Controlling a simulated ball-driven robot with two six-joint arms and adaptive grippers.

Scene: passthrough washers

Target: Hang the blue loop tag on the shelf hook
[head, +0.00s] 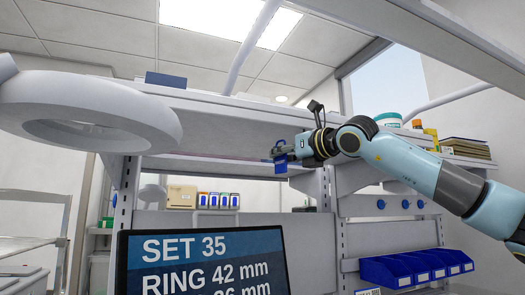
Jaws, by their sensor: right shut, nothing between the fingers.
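The blue loop tag (281,165) hangs below the fingertips of my right gripper (284,151), at the front underside of the shelf (230,112). My right gripper reaches in from the right and is shut with nothing between its fingers. The tag's upper part is small and partly covered by the gripper. I cannot make out the shelf hook, so I cannot tell whether the loop is around it. My left gripper is out of view.
A white ring lamp (85,108) fills the upper left. A dark display (200,265) stands low in front. Blue bins (415,268) line the lower right rail. Blue knobs (405,204) sit on the panel above them. Books (465,147) and jars lie on the right shelf.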

